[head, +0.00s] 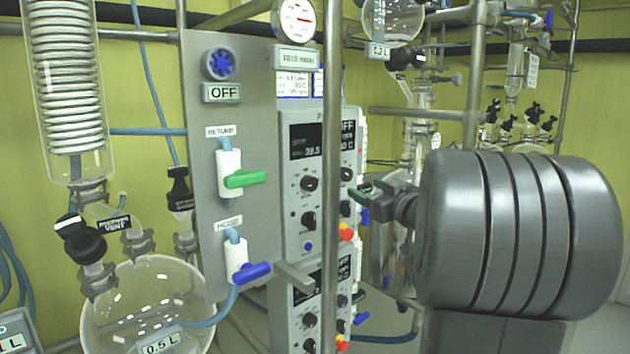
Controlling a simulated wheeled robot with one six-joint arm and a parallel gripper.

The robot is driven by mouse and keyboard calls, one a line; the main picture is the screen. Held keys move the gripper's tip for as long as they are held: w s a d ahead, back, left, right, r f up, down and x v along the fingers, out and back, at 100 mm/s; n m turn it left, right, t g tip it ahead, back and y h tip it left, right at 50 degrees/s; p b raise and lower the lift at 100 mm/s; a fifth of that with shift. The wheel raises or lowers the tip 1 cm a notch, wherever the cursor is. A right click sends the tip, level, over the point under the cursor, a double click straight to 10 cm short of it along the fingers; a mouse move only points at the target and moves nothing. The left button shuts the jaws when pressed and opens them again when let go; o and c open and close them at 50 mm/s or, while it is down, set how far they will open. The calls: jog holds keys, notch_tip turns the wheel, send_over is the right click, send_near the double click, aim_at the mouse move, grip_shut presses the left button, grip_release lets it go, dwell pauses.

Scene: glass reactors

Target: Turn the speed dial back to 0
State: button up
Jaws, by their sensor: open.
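Two grey control units stand one above the other in the middle of the view. The upper unit (297,255) has a dark display reading about 39.5 and black dials: an upper dial (309,183) and a lower dial (308,219). The lower unit has similar black dials (309,319). The labels are too small to tell which dial is the speed dial, and the pointer settings are unclear. My gripper (361,193) is at the end of my large grey arm, right of the upper unit's dials. It is open, with nothing seen between its fingers; its exact distance from the dials is unclear.
A vertical steel post (332,150) stands in front of the units' right part. A grey panel (207,140) with green (246,178) and blue (250,272) valve handles is to the left. A glass flask (148,300) is at lower left. More glassware (515,75) hangs behind my arm.

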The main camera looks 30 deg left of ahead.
aim_at(313, 186)
jog(key=s+a+f+n+g+y, duration=0.1)
jog(key=s+a+f+n+g, duration=0.1)
jog(key=s+a+g, duration=0.1)
jog(key=p+x, duration=0.2)
jog(key=x, duration=1.1)
jog(key=shift+w+a+r, duration=0.1)
jog(key=shift+w+a, duration=0.05)
jog(key=c, duration=1)
